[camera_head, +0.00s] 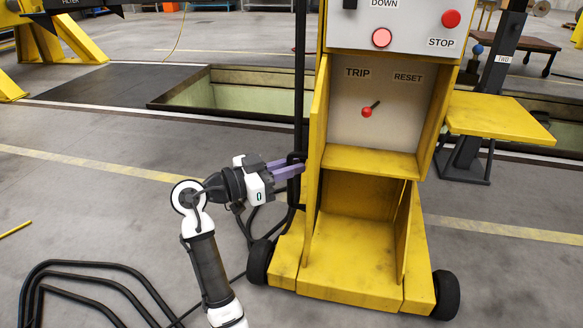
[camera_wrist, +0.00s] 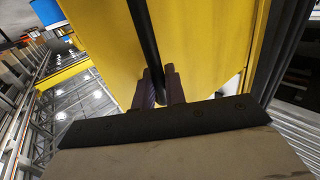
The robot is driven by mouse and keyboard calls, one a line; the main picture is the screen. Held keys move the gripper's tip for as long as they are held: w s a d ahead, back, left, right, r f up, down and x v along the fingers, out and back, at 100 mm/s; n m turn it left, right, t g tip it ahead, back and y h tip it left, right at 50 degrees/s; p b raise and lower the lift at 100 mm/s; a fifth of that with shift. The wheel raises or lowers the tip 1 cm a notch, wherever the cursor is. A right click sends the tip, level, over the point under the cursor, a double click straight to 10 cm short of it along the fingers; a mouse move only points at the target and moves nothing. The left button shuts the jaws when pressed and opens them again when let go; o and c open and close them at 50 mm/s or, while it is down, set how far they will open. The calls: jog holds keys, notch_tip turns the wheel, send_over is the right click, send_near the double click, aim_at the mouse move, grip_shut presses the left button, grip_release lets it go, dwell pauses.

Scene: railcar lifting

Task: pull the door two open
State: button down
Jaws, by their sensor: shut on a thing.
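The yellow cart (camera_head: 348,265) stands upright with an open-fronted upper compartment and an open lower bay. A yellow panel (camera_head: 319,140) stands edge-on at the left of the upper compartment. I cannot tell for sure which part is door two. My gripper (camera_head: 298,168) is at the cart's left side, its purple-grey fingers shut on a dark bar. In the wrist view the fingers (camera_wrist: 160,88) close around this black bar (camera_wrist: 144,35), in front of a yellow surface (camera_wrist: 205,45). The exact grip point is partly hidden.
The upper compartment holds a red-knobbed lever (camera_head: 367,112) between TRIP and RESET labels. Red buttons (camera_head: 382,38) are above it. A yellow shelf (camera_head: 495,117) juts out at right. Black hoses (camera_head: 85,275) lie front left. A floor pit (camera_head: 240,93) is behind. Grey floor at left is mostly clear.

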jog(key=shift+w+r, duration=0.1)
jog(key=c, duration=1.6)
grip_release()
jog(key=shift+d, duration=0.1)
jog(key=shift+o, duration=0.2)
jog(key=v, duration=1.3)
jog(key=shift+a, duration=0.4)
